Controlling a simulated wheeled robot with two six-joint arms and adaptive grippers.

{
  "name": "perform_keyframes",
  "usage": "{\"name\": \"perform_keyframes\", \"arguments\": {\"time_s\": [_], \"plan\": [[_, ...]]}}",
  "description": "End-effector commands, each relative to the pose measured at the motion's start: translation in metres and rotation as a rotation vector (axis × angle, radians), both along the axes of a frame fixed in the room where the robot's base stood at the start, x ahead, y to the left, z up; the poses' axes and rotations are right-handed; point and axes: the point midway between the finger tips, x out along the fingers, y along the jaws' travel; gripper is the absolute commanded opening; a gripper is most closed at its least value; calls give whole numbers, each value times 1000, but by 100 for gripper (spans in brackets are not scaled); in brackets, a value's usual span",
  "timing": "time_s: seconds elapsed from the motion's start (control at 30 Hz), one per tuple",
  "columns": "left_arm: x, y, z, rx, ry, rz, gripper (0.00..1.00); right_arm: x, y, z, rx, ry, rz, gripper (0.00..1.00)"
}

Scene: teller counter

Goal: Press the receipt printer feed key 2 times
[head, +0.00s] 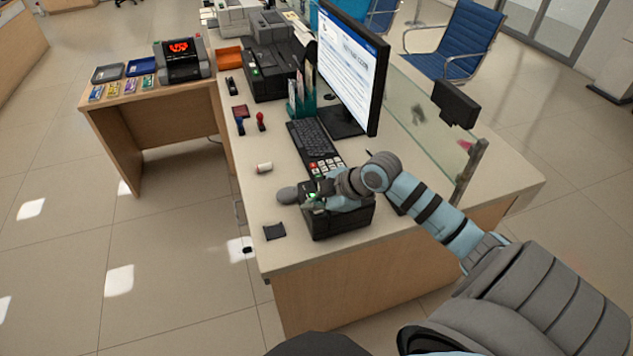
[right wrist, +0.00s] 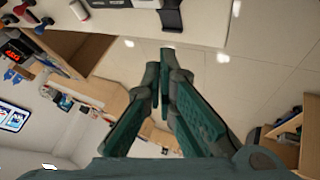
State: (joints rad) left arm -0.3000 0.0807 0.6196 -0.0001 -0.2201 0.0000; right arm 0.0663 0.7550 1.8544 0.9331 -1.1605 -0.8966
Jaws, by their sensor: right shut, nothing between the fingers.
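The receipt printer (head: 343,222) appears to be the black box near the front end of the counter, with a small green light. My right arm reaches over it from the right and hides much of its top. The feed key cannot be made out. My right gripper (head: 316,191) is over the printer in the head view; I cannot tell whether it touches it. In the right wrist view its dark teal fingers (right wrist: 166,65) are shut with nothing between them. My left gripper is not in view.
A keypad (head: 325,167), keyboard (head: 313,140) and monitor (head: 350,70) stand behind the printer. A white roll (head: 264,168) and a black pad (head: 274,231) lie to its left. A glass screen (head: 430,130) lines the right side. The counter's front left is mostly clear.

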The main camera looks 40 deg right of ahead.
Motion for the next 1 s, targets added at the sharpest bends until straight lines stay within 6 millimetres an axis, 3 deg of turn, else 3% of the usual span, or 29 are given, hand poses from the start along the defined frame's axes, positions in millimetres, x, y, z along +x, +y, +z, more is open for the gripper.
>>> {"name": "perform_keyframes", "arguments": {"time_s": [0.1, 0.3, 0.67, 1.0], "plan": [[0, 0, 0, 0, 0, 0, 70, 25, -25, 33, -20, -81, 39, 0], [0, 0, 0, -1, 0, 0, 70, 37, -37, 52, -27, -128, 60, 0], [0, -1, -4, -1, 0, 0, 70, 37, -35, 48, -26, -126, 61, 0], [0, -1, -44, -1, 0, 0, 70, 36, -35, 6, -26, -125, 61, 0]]}}
